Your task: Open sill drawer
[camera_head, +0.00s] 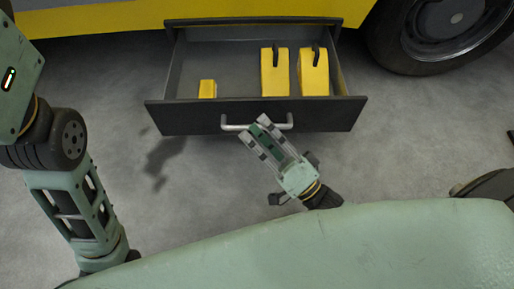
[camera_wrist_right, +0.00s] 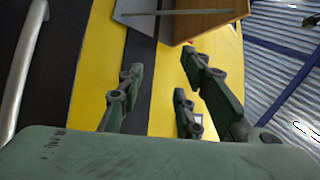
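The sill drawer (camera_head: 180,116) is pulled out below the yellow vehicle sill in the head view, its inside exposed. Its silver bar handle (camera_head: 233,127) is on the dark front panel and also shows at the left edge of the right wrist view (camera_wrist_right: 17,75). My right gripper (camera_head: 257,131) is by the handle, overlapping its middle in the head view. In the wrist view its green fingers are apart with nothing between them, and the handle lies outside them, to the left. My left gripper is out of view; only part of my left arm shows.
Two tall yellow blocks with dark slots (camera_head: 275,75) (camera_head: 314,75) stand in the drawer's right half. A small yellow block (camera_head: 207,89) is left of them. A wheel (camera_head: 440,30) is at the upper right. Grey floor (camera_head: 400,140) is clear right of the drawer.

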